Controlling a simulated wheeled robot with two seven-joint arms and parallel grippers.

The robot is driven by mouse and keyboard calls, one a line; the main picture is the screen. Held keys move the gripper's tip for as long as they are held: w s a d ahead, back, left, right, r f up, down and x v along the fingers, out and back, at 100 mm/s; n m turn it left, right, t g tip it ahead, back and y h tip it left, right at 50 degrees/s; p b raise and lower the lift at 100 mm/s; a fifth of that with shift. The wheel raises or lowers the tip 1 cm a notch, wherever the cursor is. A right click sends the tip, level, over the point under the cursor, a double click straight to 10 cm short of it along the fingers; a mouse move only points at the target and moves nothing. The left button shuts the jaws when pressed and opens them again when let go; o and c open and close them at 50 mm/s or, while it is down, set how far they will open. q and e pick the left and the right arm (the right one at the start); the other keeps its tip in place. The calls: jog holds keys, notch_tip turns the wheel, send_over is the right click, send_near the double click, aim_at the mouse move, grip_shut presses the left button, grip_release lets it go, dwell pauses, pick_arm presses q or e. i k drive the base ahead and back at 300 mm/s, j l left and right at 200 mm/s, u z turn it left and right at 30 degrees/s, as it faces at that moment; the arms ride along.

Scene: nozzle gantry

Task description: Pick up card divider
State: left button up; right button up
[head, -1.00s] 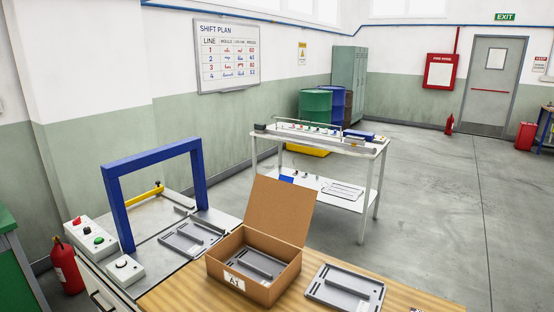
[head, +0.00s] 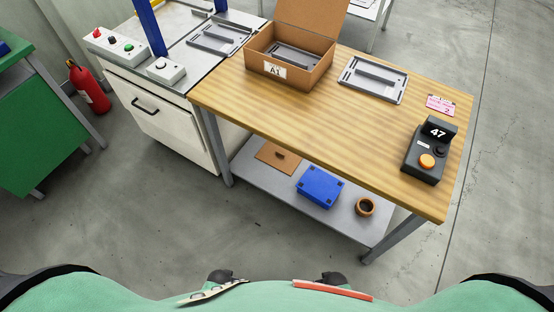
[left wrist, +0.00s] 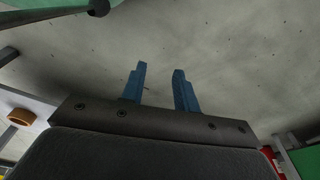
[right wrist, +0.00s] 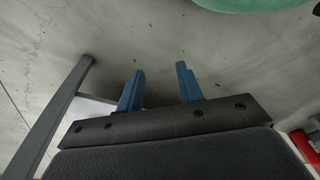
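A flat brown cardboard piece (head: 279,157), which looks like the card divider, lies on the lower shelf of the wooden-topped table in the head view. A small darker mark or tab shows near its middle. My left gripper (left wrist: 159,69) is open and empty, with two blue fingers apart over bare grey floor in the left wrist view. My right gripper (right wrist: 160,69) is also open and empty over floor in the right wrist view.
The lower shelf (head: 252,178) also holds a blue box (head: 321,187) and a brown ring (head: 365,207). The tabletop (head: 290,118) above carries an open carton (head: 312,76), a grey tray (head: 352,84) and a dark device (head: 412,165). A white cabinet (head: 150,125) stands left; floor in front is clear.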

aim_at(279, 158)
jog(key=l+z, duration=0.25)
jog(key=z, duration=0.2)
jog(key=i+l+z, duration=0.1)
jog(key=l+z, duration=0.15)
jog(key=z, duration=0.15)
